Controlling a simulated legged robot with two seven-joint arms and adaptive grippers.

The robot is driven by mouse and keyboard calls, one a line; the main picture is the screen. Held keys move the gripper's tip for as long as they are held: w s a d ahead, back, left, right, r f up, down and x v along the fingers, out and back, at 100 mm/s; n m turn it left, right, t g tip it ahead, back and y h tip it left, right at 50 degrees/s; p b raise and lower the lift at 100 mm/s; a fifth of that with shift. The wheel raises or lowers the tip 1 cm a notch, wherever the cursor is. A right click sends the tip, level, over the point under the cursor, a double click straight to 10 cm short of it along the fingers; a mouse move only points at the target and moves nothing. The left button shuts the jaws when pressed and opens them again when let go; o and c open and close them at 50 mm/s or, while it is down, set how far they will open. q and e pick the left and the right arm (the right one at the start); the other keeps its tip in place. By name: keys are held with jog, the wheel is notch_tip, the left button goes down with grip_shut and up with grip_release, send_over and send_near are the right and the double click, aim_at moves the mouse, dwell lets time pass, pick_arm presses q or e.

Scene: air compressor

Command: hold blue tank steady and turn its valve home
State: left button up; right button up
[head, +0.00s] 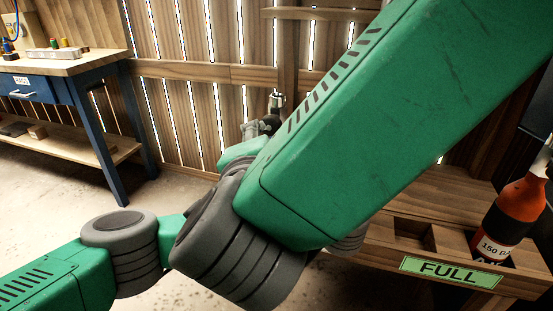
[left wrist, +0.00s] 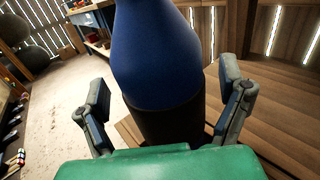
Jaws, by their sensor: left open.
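The blue tank (left wrist: 157,50) stands upright in the left wrist view, with a dark lower part (left wrist: 170,122). My left gripper (left wrist: 165,88) is open, with one finger on each side of the tank. I cannot tell whether either finger touches it. The tank's top and valve are outside the left wrist view. In the head view a large green arm link of mine hides the tank's body. A metal valve-like fitting (head: 276,101) shows above the link, close to a partly hidden grey finger (head: 250,131). My right gripper is not in view.
A wooden rack (head: 455,200) with a green FULL label (head: 450,272) stands at the right. It holds an orange bottle (head: 515,213) and shows an empty square slot (head: 413,233). A blue-legged workbench (head: 75,66) stands at the left. Open floor lies between.

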pick_arm(q)
jog(key=shift+w, duration=0.2)
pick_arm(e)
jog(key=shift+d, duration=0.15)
pick_arm(q)
jog(key=shift+d, duration=0.1)
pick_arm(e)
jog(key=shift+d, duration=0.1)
pick_arm(q)
jog(key=c, duration=1.8)
